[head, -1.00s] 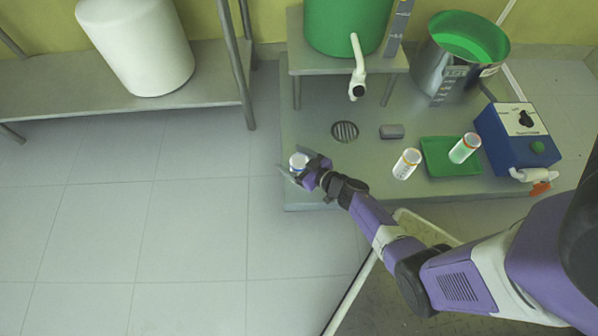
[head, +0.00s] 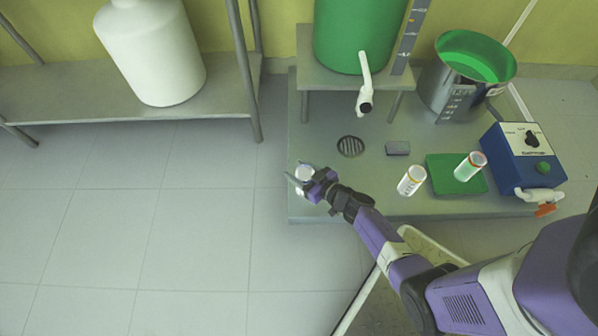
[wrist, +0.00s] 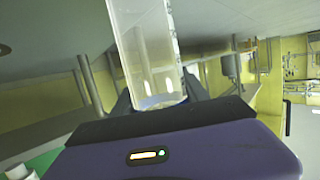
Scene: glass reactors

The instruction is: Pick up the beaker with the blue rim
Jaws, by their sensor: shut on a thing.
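The beaker with the blue rim (head: 303,173) is at the left front corner of the grey platform in the head view, between the fingers of my gripper (head: 299,181). In the wrist view the clear beaker (wrist: 147,50) rises between the two dark fingers, with a bluish edge at its near end. My gripper is shut on it. The fingers partly hide the beaker, and I cannot tell whether its base touches the platform.
A beaker with an orange-yellow rim (head: 411,180) stands on the platform. A red-rimmed beaker (head: 470,166) stands on a green tray (head: 440,180). A blue control box (head: 525,160), a steel pot (head: 460,90) and a drain (head: 351,146) are nearby. The floor (head: 180,230) to the left is clear.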

